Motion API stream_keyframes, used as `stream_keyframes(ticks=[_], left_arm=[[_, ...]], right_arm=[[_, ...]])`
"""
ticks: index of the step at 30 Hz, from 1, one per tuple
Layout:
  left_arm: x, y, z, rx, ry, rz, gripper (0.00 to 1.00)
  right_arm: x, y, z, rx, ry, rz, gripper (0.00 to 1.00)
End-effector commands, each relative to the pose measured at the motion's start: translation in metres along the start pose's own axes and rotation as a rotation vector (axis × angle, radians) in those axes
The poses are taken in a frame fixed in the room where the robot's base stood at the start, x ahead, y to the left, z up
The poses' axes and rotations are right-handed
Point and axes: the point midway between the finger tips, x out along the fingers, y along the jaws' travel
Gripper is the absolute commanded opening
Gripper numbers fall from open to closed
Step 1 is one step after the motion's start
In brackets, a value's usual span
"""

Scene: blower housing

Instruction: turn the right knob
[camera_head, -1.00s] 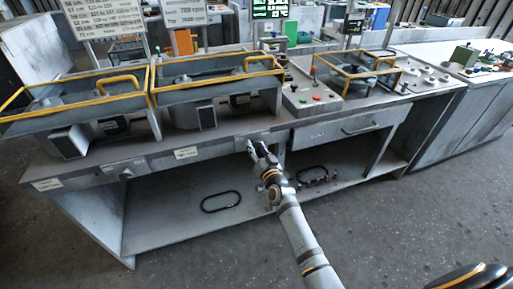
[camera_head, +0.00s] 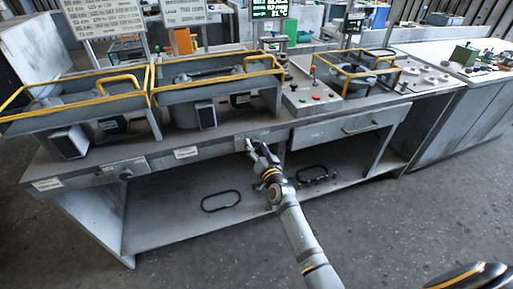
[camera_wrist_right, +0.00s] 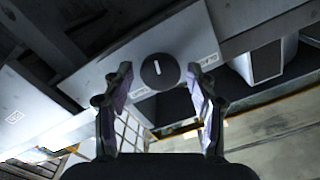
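The right knob (camera_wrist_right: 160,72) is a round black dial with a white line, on a light panel in the right wrist view. Its line stands nearly upright in that picture. My right gripper (camera_wrist_right: 158,80) is open, its two fingers apart on either side of the knob in the picture, with gaps to it. I cannot tell how far the fingertips are from the panel. In the head view my right gripper (camera_head: 250,147) is at the workbench's front face and hides the knob. Another dark knob (camera_head: 126,174) sits further left on that face. My left gripper is not in view.
The grey workbench (camera_head: 165,212) carries yellow-railed housings (camera_head: 215,68) and a control box (camera_head: 308,97) with coloured buttons. A drawer (camera_head: 350,127) is right of the gripper. Black oval rings (camera_head: 221,201) lie on the lower shelf. The floor in front is clear.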

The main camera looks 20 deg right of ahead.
Motion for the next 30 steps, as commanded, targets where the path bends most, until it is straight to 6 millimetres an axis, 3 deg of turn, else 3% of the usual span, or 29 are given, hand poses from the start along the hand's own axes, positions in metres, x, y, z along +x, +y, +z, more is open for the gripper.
stream_keyframes(ticks=[11,24,30], left_arm=[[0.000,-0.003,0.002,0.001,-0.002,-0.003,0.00],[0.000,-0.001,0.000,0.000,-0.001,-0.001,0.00],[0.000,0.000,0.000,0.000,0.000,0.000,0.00]], right_arm=[[-0.007,0.001,0.001,0.000,-0.002,0.001,0.63],[-0.102,0.001,0.001,0.002,-0.003,0.002,0.63],[-0.120,0.000,0.000,0.000,-0.001,0.001,0.63]])
